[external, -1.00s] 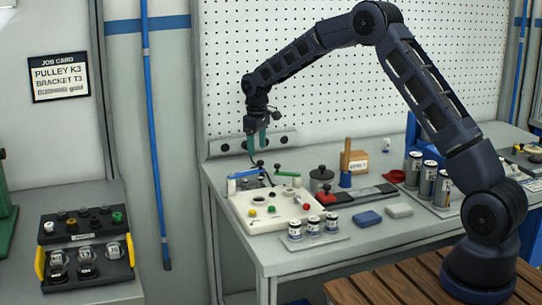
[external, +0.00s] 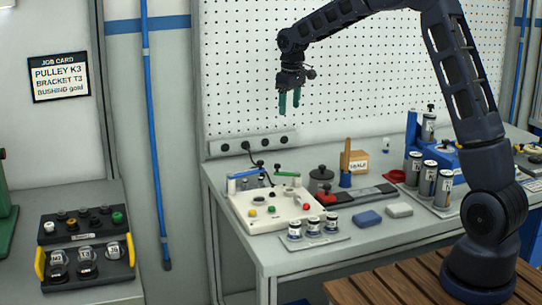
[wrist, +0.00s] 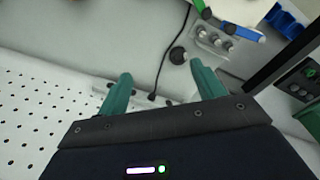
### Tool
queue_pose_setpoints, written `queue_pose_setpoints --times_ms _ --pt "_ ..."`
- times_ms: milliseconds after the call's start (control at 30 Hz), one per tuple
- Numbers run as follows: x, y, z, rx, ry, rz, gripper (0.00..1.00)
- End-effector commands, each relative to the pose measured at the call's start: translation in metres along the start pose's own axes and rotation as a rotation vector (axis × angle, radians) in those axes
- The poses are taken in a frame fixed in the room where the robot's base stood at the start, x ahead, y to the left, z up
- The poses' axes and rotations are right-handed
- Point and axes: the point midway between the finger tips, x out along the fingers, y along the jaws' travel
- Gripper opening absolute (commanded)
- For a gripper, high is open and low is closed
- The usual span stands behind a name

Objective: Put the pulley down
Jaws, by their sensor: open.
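My gripper (external: 289,102) is open and empty, raised in front of the pegboard above the back of the bench. In the wrist view its two green fingers (wrist: 163,88) stand apart with nothing between them. I cannot tell which part is the pulley. Small labelled cylinders (external: 313,226) stand on a tray at the bench front. Taller labelled cylinders (external: 428,180) stand to the right. The job card (external: 58,77) reads pulley K3, bracket T3, bushing gold.
A dark pot (external: 320,181), a tan box (external: 357,163), and blue (external: 368,218) and grey (external: 399,210) blocks occupy the bench. A blue stand (external: 445,156) is at the right. A yellow-handled tray (external: 86,261) of parts sits on the left table. The air around my gripper is clear.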

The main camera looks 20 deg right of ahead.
Motion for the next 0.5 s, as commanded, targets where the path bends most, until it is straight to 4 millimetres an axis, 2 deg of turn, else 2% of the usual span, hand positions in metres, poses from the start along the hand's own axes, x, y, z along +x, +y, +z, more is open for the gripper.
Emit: queue_pose_setpoints --times_ms 33,200,500 --pt "-0.017 0.003 0.016 0.018 0.011 0.006 0.68" --pt "-0.058 0.009 0.067 0.083 0.041 0.024 0.68" --pt "-0.115 0.009 0.164 0.200 0.095 0.052 0.68"
